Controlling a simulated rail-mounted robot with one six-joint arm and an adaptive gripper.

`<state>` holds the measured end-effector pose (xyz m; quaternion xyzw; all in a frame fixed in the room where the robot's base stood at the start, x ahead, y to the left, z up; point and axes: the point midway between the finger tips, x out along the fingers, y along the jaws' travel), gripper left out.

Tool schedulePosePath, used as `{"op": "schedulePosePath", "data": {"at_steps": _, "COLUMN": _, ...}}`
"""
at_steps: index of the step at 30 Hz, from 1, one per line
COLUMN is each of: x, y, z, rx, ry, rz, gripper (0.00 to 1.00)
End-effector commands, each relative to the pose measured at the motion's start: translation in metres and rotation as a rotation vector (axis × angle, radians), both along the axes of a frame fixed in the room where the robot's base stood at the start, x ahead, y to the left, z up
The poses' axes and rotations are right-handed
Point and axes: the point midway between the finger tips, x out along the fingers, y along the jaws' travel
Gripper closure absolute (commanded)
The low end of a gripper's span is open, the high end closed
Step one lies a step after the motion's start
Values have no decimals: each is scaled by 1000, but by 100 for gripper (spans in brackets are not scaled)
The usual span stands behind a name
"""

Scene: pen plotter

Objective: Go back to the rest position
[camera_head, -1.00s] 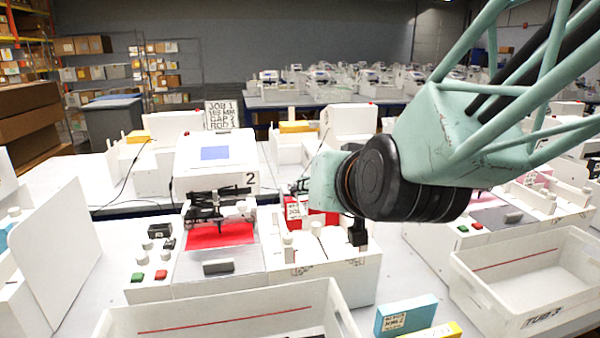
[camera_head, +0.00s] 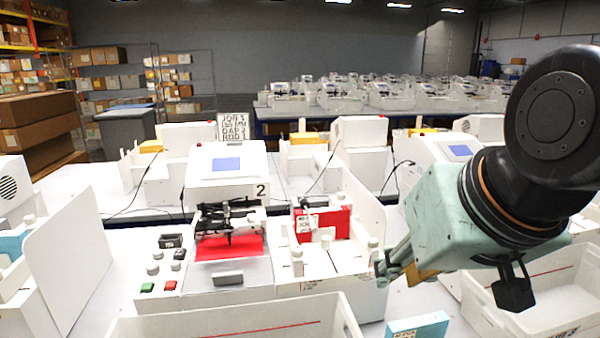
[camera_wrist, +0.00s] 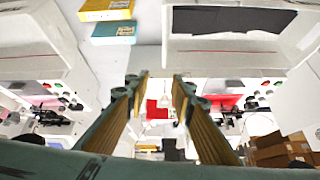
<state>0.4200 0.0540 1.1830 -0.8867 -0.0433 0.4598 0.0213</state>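My gripper (camera_head: 398,268) hangs in front of the right side of the plotter station marked 2 in the head view, with my wrist to its right. In the wrist view its two fingers (camera_wrist: 160,80) stand apart with nothing held between them. The plotter (camera_head: 222,175) has a dark pen carriage (camera_head: 228,212) over a red sheet (camera_head: 229,247). The far ends of my fingers are partly hidden in the head view.
A white tub (camera_head: 235,325) lies in front of the plotter; another tub (camera_head: 540,300) lies at right, partly behind my wrist. A blue box (camera_head: 418,325) lies between them; a yellow box (camera_wrist: 105,10) shows beside it in the wrist view. A white panel (camera_head: 80,235) stands at left.

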Motion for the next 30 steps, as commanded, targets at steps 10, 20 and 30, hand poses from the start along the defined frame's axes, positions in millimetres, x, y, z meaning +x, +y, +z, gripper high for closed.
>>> {"op": "schedulePosePath", "data": {"at_steps": 10, "x": -98, "y": -38, "z": -3, "rx": -60, "ry": 180, "rz": -28, "gripper": 78}}
{"op": "schedulePosePath", "data": {"at_steps": 20, "x": -146, "y": -54, "z": -4, "rx": -86, "ry": 269, "rz": -46, "gripper": 78}}
{"op": "schedulePosePath", "data": {"at_steps": 30, "x": -148, "y": -54, "z": -4, "rx": -87, "ry": 272, "rz": -46, "gripper": 78}}
